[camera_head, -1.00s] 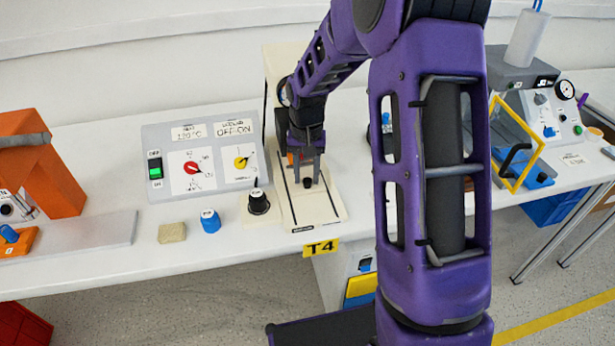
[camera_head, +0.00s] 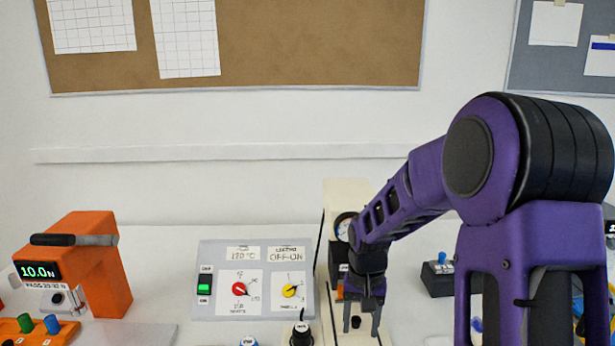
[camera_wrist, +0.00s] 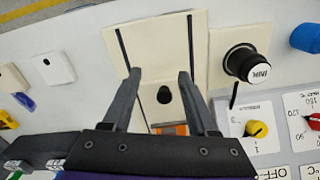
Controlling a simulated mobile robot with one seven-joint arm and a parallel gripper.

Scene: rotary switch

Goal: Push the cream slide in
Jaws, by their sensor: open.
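The cream slide (camera_wrist: 150,106) lies between two dark rails on the cream base of a press-like station (camera_head: 345,192). A small black knob (camera_wrist: 164,95) stands on the slide; it also shows in the head view (camera_head: 356,322). My gripper (camera_wrist: 160,74) is open, its fingers pointing down on either side of the knob, with gaps to it on both sides. It also shows in the head view (camera_head: 361,326). Whether the fingertips touch the slide cannot be told. An orange part (camera_wrist: 172,129) is at the slide's rear end, partly hidden by my gripper.
A black knob marked INK (camera_wrist: 246,64) stands close beside the base. A grey control panel (camera_head: 256,250) with red and yellow dials is to the left. An orange device (camera_head: 80,255) stands at the far left. The front of the base is cut off in the head view.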

